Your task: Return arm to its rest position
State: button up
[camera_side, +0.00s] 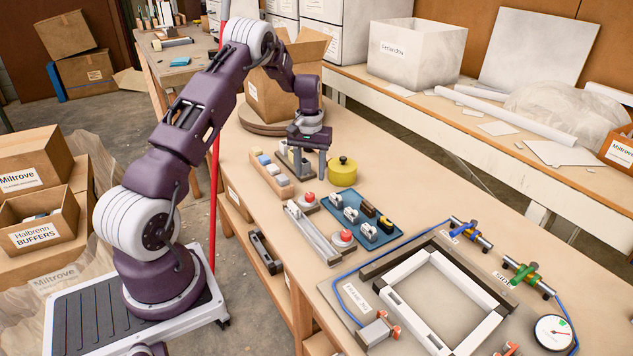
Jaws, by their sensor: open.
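My gripper (309,150) points down over the wooden bench (470,205), at the far end of my purple arm. Its two grey fingers are apart, one on each side. It stands just behind and left of a yellow round pot (342,171) and over a small grey fixture. Whether the fingers touch anything there cannot be told. I see nothing held between them. The arm is bent, reaching forward from its base on a white cart.
A blue tray (366,226) holds several small parts. Red-knobbed pieces (309,197) stand beside a grey rail (311,233). A white frame (400,290) sits in a fixture at the front, near blue hoses and a gauge (553,332). A cardboard box (268,98) stands behind my gripper.

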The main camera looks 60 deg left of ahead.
jog(key=s+d+r+m+t, duration=0.1)
jog(key=s+d+r+m, duration=0.15)
jog(key=d+r, duration=0.75)
jog(key=s+d+r+m+t, duration=0.1)
jog(key=s+d+r+t, duration=0.15)
jog(key=d+r, duration=0.8)
jog(key=s+d+r+m, duration=0.1)
jog(key=s+d, duration=0.2)
jog(key=s, duration=0.4)
jog(key=s+d+r+m+t, duration=0.1)
jog(key=s+d, duration=0.3)
jog(key=s, duration=0.4)
jog(key=s+d+r+m+t, duration=0.1)
jog(key=s+d+r+m, duration=0.1)
jog(key=s, duration=0.5)
jog(key=shift+s+d+r+m, duration=0.2)
jog(key=shift+d+m, duration=0.45)
jog(key=shift+d, duration=0.4)
